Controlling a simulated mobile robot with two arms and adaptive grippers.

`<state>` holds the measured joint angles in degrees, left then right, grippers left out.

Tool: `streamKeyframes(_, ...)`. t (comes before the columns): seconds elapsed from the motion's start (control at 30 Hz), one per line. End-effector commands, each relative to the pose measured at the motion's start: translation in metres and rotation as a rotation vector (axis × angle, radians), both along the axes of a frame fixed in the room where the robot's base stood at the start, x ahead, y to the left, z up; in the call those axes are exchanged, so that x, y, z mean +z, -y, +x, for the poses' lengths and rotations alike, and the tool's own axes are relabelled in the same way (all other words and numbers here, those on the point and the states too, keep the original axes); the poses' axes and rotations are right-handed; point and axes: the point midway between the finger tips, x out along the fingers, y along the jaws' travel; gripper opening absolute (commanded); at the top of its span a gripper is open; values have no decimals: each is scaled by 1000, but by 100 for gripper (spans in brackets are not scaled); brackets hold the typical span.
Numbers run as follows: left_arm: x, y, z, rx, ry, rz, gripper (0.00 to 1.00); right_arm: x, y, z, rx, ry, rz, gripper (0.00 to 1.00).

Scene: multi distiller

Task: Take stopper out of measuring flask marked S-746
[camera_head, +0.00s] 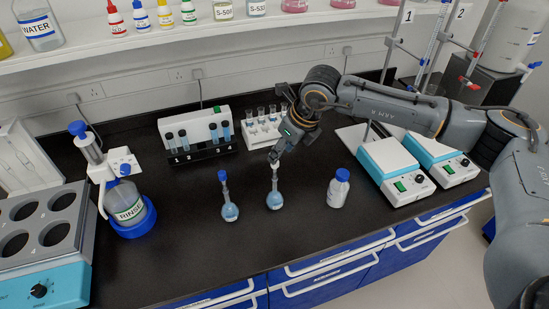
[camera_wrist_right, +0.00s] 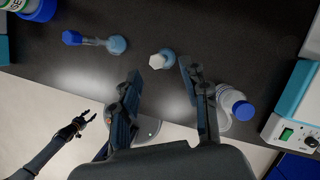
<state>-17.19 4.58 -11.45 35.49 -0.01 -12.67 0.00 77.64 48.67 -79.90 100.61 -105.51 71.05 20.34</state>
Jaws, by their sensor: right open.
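Two measuring flasks with blue liquid stand upright on the black bench; their markings are not legible. The left flask (camera_head: 230,211) has a blue stopper (camera_head: 222,175). The middle flask (camera_head: 274,201) has a pale top (camera_wrist_right: 156,62). My right gripper (camera_head: 274,157) points down at the top of the middle flask. In the right wrist view my right gripper (camera_wrist_right: 160,70) is open, with the pale top between its fingertips and no clear grip on it. My left gripper (camera_wrist_right: 85,119) shows only in the right wrist view, its fingers apart and empty, away from the flasks.
A blue-capped bottle (camera_head: 338,190) stands right of the middle flask. Tube racks (camera_head: 205,152) stand behind. The bench front is clear.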

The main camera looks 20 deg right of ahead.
Motion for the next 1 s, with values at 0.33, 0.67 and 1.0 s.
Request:
streamKeyframes(0.33,28,0,1,0,1,0,40,-28,-10,8,3,-5,-2,45)
streamKeyframes(0.67,35,1,1,0,2,0,40,-56,-15,17,1,0,0,45)
streamKeyframes(1.0,34,1,1,0,3,-2,40,-55,-15,17,1,0,0,8)
